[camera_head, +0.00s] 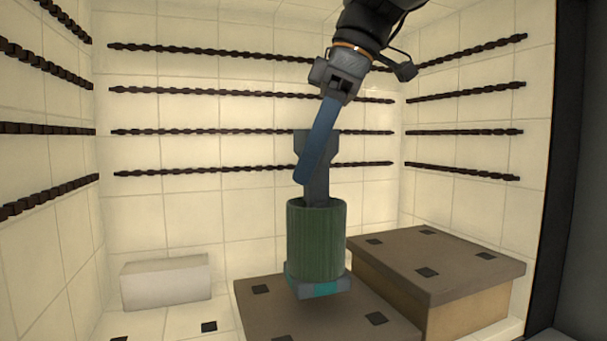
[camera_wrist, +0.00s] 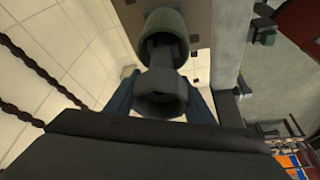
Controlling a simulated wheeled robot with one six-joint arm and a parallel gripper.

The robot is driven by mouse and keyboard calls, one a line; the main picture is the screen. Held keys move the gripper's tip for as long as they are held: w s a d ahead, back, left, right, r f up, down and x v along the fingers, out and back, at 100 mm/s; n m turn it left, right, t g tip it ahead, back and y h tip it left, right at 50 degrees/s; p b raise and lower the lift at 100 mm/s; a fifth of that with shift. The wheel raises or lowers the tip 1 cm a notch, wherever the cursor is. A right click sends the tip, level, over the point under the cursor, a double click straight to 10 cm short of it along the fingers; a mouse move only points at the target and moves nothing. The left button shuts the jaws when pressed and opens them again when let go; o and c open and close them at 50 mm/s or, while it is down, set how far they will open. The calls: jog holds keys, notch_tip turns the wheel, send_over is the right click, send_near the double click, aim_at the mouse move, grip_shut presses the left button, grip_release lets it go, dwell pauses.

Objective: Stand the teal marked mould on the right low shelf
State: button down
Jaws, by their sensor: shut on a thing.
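The mould is a dark green ribbed cylinder (camera_head: 316,240) with a grey base bearing a teal patch and a dark grey stem on top. It hangs upright. My gripper (camera_head: 308,165) is shut on the stem, its blue fingers reaching down from above. In the wrist view the green body (camera_wrist: 165,22) and dark stem show beyond the blue fingers (camera_wrist: 162,100). The mould is over the nearer brown-topped shelf (camera_head: 265,318), seemingly just above it; I cannot tell for sure if they touch. The right low shelf (camera_head: 475,262) is brown-topped with a tan side and carries nothing.
Dark twisted heating coils (camera_head: 250,92) run along the cream tiled walls. A pale block (camera_head: 166,280) stands on the floor at the left. A dark upright edge (camera_head: 560,160) bounds the right side. Both shelf tops have small dark square patches.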

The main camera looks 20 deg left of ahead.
aim_at(305, 199)
jog(key=shift+w+a+f, duration=0.1)
jog(key=shift+w+a, duration=0.1)
jog(key=shift+s+a+f+b, duration=0.15)
jog(key=shift+f+b, duration=0.5)
jog(key=shift+b, duration=0.1)
jog(key=shift+f+b, duration=0.95)
jog(key=shift+f, duration=0.05)
jog(key=shift+f, duration=0.15)
jog(key=c, duration=0.8)
grip_release()
jog(key=shift+c, duration=0.2)
